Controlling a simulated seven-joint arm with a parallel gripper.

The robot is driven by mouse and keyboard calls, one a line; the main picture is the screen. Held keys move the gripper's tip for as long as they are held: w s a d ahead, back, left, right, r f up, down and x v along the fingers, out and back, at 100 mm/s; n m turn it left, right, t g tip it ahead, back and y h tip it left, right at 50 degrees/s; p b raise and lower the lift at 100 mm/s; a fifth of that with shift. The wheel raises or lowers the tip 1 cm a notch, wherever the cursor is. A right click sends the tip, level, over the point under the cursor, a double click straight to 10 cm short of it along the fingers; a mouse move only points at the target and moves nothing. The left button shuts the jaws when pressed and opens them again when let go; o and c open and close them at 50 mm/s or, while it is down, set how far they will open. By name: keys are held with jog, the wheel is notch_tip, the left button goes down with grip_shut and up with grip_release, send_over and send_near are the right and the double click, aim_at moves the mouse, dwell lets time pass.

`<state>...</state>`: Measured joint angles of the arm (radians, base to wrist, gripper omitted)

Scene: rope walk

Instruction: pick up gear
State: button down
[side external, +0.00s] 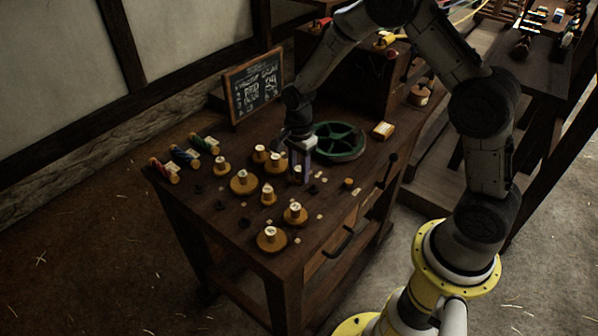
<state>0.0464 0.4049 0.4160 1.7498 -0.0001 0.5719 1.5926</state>
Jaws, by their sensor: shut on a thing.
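Several yellow-brown round pieces with pale, marked upright hubs, which look like gears, stand on the dark wooden table. One gear (271,239) is near the front edge, another gear (295,213) is behind it, and a wider gear (244,183) is to the left. My gripper (299,178) points down among them, low over the table, just left of the green spoked wheel (340,142). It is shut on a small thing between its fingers. The fingers mostly hide that thing, and I cannot make out its shape or whether it touches the table.
A chalkboard (254,86) stands at the back. Red, blue and green spools (185,156) lie at the left edge. Small dark and pale bits lie scattered. A lever (388,170) rises at the right edge.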

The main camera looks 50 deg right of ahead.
aim_at(299, 169)
jog(key=shift+r, duration=0.4)
notch_tip(299, 169, up, 2)
jog(key=shift+r, duration=0.2)
jog(key=s+r, duration=1.3)
jog(key=s, duration=0.1)
jog(key=shift+a+r, duration=0.3)
jog(key=shift+a, duration=0.05)
dwell(0.7)
